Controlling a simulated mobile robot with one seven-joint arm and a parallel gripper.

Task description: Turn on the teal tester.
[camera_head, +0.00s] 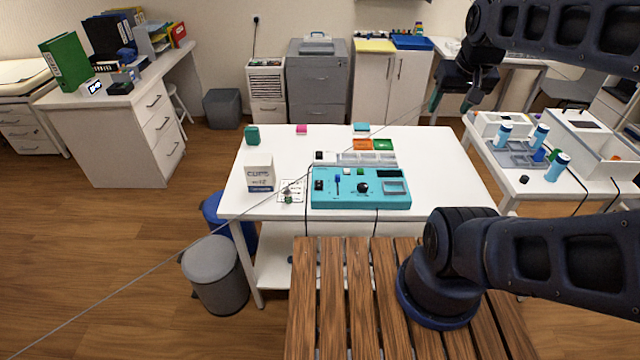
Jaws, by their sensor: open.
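The teal tester (330,203) lies on the white table in front of me, near its front edge. Its top carries a black switch at the left, a blue lever, a black round knob, small coloured buttons and a grey display at the right. I cannot make out whether the switch is on or off, and the display looks dark grey. My gripper (450,106) hangs in the air at the upper right, above and beyond the table's right side, well apart from the tester. It looks empty, with its fingers apart.
A white cups box (259,173) stands left of the tester, beside a small printed card (293,188). Cables hang off the front edge. A right side table (520,182) holds blue bottles.

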